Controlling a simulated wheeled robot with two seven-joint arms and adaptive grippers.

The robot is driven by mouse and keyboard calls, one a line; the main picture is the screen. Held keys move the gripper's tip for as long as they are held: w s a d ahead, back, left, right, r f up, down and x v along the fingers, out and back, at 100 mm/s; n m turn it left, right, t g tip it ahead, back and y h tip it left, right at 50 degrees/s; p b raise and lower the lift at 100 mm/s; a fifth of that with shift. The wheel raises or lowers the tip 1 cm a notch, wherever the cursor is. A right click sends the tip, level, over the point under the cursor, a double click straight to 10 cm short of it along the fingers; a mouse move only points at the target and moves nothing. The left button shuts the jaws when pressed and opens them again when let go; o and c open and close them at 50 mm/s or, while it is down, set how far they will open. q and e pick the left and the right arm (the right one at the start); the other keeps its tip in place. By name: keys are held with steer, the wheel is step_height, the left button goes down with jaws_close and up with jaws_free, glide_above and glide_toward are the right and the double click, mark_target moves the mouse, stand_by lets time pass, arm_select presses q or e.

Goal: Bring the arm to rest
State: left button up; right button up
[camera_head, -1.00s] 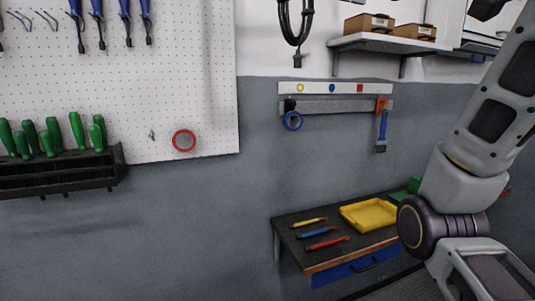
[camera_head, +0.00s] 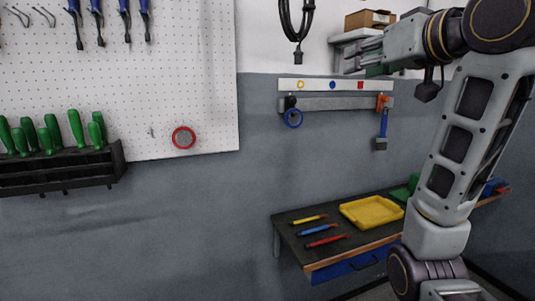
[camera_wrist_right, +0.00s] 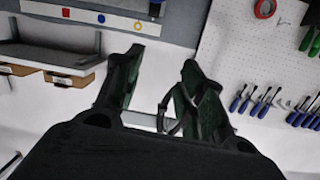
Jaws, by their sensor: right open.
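My right arm (camera_head: 462,135) rises at the right of the head view and bends at the top, so its gripper (camera_head: 353,55) points left. The gripper is up in front of the wall shelf, above the magnetic strip. In the wrist view the two dark green fingers of the right gripper (camera_wrist_right: 162,62) stand apart with nothing between them but white wall behind. My left gripper is in neither view.
A shelf with a cardboard box (camera_head: 370,19) is behind the gripper. A strip with coloured markers (camera_head: 345,86) and a rail (camera_head: 340,103) with hanging tools are below. A workbench (camera_head: 290,237) bears pens and a yellow tray (camera_head: 371,212). A pegboard (camera_head: 200,70) is left.

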steer(key=w+d+f+m+g+h, duration=0.1)
steer(key=w+f+g, duration=0.15)
steer(key=f, duration=1.75)
steer(key=w+d+f+g+h, duration=0.1)
steer(key=w+f+g+h, duration=0.15)
steer(key=f, duration=1.85)
steer(key=s+f+g, duration=0.2)
steer(key=s+f, duration=0.3)
steer(key=f, duration=0.4)
steer(key=s+f+g, duration=0.1)
steer(key=s+f, duration=0.4)
steer(key=f, duration=0.3)
steer(key=s+d+f+g+h, duration=0.1)
steer(key=s+f+g, duration=0.3)
steer(key=s+f, duration=1.15)
steer(key=s+f+g, duration=0.1)
steer(key=s+f, duration=0.1)
steer(key=f, duration=1.4)
steer(key=s+f, duration=0.3)
steer(key=f, duration=1.4)
steer(key=s+d+f, duration=0.2)
steer(key=s+f, duration=0.7)
steer(key=s, duration=0.1)
steer(key=s+d+f+n+g, duration=0.1)
steer(key=s+d+f, duration=0.1)
steer(key=s+f, duration=0.7)
steer(key=shift+s+d+f, duration=0.2)
steer(key=shift+s+d, duration=0.2)
steer(key=shift+s, duration=0.7)
